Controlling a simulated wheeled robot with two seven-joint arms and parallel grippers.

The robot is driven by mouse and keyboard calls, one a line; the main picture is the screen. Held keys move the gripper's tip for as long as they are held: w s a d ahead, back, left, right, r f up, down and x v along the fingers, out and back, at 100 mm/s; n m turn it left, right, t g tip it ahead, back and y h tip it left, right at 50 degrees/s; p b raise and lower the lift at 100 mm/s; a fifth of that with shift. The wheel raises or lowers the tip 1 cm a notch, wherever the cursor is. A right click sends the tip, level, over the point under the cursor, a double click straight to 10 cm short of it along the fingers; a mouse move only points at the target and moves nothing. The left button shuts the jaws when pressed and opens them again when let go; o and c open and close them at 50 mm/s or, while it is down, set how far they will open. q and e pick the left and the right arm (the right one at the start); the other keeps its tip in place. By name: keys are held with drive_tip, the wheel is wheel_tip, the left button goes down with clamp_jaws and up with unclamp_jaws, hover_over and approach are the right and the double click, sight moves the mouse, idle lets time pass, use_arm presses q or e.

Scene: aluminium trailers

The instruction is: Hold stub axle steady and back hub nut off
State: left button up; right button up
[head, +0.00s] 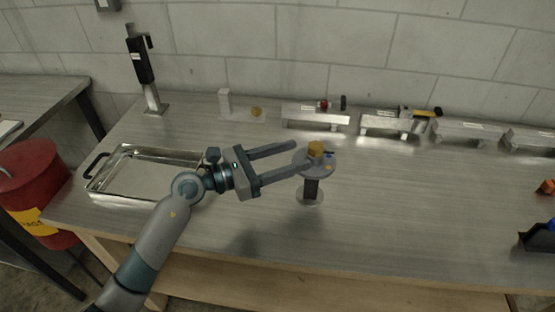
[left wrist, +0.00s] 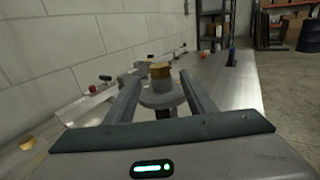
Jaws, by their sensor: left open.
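The stub axle (head: 311,187) stands upright on the bench on a round foot, with a grey hub disc (head: 322,168) on top. A brass-coloured hub nut (head: 315,149) sits on the middle of the disc. In the left wrist view the nut (left wrist: 160,71) shows between the finger ends, above the disc (left wrist: 162,97). My left gripper (head: 300,156) is open and comes from the left, with its fingertips at the hub. One finger overlaps the disc's left edge in the head view; I cannot tell whether it touches. My right gripper is not in view.
A metal tray (head: 107,191) with black handles lies at left. Along the wall stand a black upright tool (head: 139,62), a small bracket with a brass piece (head: 256,111), and several aluminium blocks (head: 318,120). A black bin (head: 538,238) is at right. The bench front is clear.

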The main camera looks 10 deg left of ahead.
sight(308, 152)
use_arm(q)
drive_tip(key=x, duration=0.7)
drive_tip(key=shift+w+d, duration=0.15)
drive_tip(key=shift+d, duration=0.1)
clamp_jaws()
idle(0.9)
